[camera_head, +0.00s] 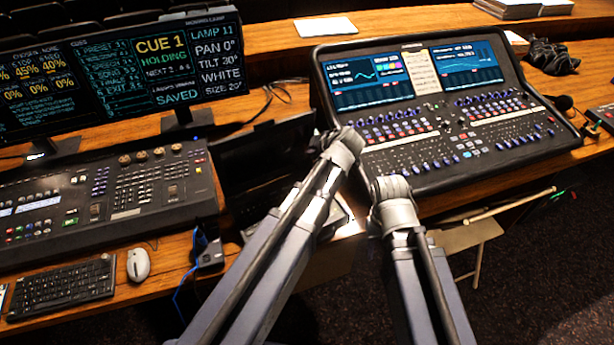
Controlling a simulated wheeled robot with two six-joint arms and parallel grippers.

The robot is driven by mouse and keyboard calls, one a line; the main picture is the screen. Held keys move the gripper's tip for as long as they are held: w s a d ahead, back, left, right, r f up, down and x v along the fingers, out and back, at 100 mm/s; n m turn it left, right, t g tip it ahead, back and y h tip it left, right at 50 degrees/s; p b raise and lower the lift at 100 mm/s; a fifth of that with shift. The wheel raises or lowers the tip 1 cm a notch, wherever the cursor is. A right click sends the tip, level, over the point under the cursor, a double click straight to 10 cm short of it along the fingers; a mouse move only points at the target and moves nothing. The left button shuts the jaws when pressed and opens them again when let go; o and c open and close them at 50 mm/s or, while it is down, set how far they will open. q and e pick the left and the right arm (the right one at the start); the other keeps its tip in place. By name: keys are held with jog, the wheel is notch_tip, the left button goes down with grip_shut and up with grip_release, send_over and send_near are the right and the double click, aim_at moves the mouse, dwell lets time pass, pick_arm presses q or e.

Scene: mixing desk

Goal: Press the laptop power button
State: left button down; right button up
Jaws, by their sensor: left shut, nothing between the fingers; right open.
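A dark laptop (262,158) stands open between the lighting desk and the large mixing console. Its screen looks black. My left arm crosses in front of its lower right part, so much of its keyboard base is hidden, and I cannot make out the power button. My two arms rise from the bottom edge and end in grey joints, one beside the laptop and one at the front edge of the large console.
A large mixing console (440,110) with lit screens stands right of the laptop. A lighting desk (110,200), a monitor (120,65), a black keyboard (62,288) and a white mouse (138,264) are on the left. A blue cable (180,290) hangs near the wooden desk's front edge.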

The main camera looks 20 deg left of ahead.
pick_arm(q)
notch_tip(320, 180, down, 9)
jog(key=b, duration=0.8)
jog(key=shift+r+b, duration=0.1)
jog(key=shift+b, duration=0.3)
dwell(1.6)
jog(key=shift+f+b, duration=0.4)
jog(key=shift+f, duration=0.05)
jog(key=shift+f+b, duration=0.3)
jog(key=shift+b, duration=0.05)
dwell(0.3)
dwell(0.4)
jog(key=shift+r+p, duration=0.75)
jog(key=shift+p, duration=0.05)
jog(key=shift+r, duration=0.1)
